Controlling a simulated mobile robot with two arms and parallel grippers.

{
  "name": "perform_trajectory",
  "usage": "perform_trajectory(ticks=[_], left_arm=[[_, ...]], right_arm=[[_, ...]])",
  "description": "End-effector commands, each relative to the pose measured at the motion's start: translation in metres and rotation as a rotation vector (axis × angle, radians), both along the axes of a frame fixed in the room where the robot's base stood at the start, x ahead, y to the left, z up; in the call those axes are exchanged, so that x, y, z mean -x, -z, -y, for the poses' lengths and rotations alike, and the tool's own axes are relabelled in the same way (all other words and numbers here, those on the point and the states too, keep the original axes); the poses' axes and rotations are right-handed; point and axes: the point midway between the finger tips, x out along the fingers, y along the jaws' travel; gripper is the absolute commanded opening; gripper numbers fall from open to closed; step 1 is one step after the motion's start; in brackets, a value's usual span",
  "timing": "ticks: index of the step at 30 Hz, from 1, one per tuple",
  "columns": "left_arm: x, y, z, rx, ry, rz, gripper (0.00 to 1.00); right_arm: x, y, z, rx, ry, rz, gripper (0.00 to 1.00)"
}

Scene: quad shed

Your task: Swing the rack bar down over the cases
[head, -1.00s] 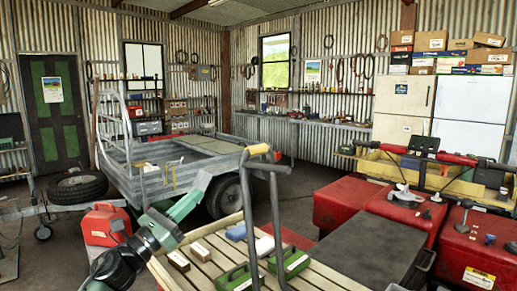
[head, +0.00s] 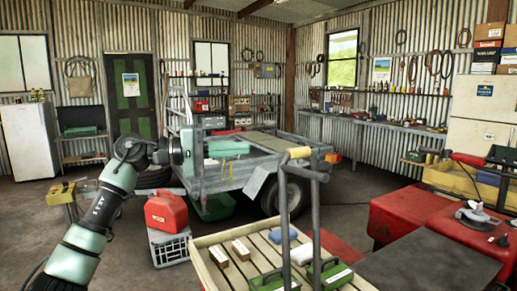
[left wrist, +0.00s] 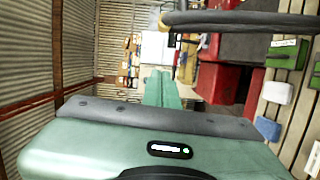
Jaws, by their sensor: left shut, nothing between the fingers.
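The rack bar (head: 317,215) is a grey two-legged frame with a yellow grip (head: 298,153) at its top. It stands upright at the slatted wooden rack (head: 205,272). Two green cases, one left (head: 267,282) and one right (head: 336,276), lie low beside its legs, partly cut off by the picture's bottom. My left gripper (head: 246,147) points right, left of the grip and apart from it in the picture. Its teal fingers are shut and empty. In the left wrist view the fingers (left wrist: 160,88) point away, and a dark bar (left wrist: 245,18) crosses the top right. My right gripper is not in view.
Wooden blocks (head: 218,257), a blue piece (head: 283,235) and a pale piece (head: 302,253) lie on the slats. A metal trailer (head: 215,184) stands behind. A red fuel can (head: 167,212) sits on a crate (head: 170,247) at left. Red boxes (head: 408,214) fill the right.

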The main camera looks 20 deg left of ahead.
Motion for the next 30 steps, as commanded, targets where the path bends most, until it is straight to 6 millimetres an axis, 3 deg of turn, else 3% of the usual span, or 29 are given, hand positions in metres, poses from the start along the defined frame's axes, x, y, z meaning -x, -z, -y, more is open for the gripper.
perform_trajectory(ticks=[13,21,30], left_arm=[[-0.056,-0.004,0.074,0.002,0.005,-0.001,0.00],[-0.034,0.001,0.097,0.000,0.000,0.000,0.00],[-0.030,0.003,0.102,0.001,0.000,0.000,0.00]], right_arm=[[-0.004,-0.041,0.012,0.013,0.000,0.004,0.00],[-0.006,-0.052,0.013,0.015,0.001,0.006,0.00],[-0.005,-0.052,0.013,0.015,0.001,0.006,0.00]])
